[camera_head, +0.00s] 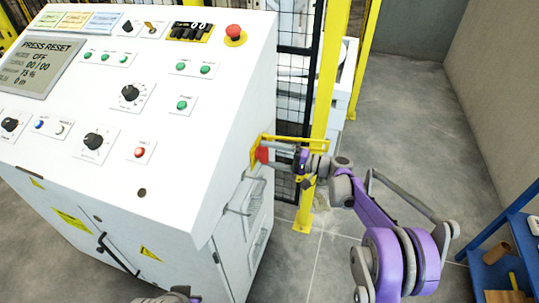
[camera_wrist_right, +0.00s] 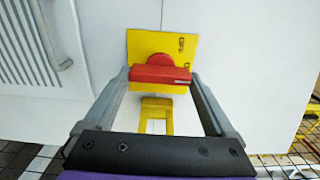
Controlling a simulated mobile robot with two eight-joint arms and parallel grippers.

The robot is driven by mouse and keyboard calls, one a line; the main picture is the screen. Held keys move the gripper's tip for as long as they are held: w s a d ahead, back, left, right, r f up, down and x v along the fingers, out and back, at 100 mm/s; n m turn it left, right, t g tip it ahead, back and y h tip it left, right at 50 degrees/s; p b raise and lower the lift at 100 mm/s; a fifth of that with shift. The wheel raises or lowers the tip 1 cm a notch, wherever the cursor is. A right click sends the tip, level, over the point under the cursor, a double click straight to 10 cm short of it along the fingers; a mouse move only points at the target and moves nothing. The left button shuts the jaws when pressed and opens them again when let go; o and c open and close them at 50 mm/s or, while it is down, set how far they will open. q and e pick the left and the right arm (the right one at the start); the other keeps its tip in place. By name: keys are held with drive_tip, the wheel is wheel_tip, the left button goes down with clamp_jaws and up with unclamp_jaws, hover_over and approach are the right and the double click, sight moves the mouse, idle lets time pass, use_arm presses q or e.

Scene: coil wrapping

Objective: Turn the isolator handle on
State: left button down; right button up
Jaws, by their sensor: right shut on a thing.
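The isolator handle is red and sits on a yellow plate on the right side of the white control cabinet. In the head view the handle (camera_head: 263,155) is partly covered by my right gripper (camera_head: 272,152). In the right wrist view the red handle (camera_wrist_right: 160,74) lies level across the yellow plate (camera_wrist_right: 178,45), between the two grey fingertips of my right gripper (camera_wrist_right: 160,78), which is shut on it. A yellow bracket or hasp (camera_wrist_right: 157,112) shows just below the handle. My left gripper is not clearly visible; only a dark arm part shows at the bottom edge of the head view.
The white control cabinet (camera_head: 150,190) carries a screen (camera_head: 40,65), knobs, buttons and a red emergency stop (camera_head: 235,33). A yellow post (camera_head: 325,120) and black mesh fence stand behind my right gripper. A blue shelf (camera_head: 500,250) stands at the lower right. Grey floor is open between.

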idle(0.3)
drive_tip(key=o, duration=1.1)
drive_tip(key=shift+c, duration=0.2)
drive_tip(key=v, duration=1.1)
drive_tip(key=shift+a, duration=0.1)
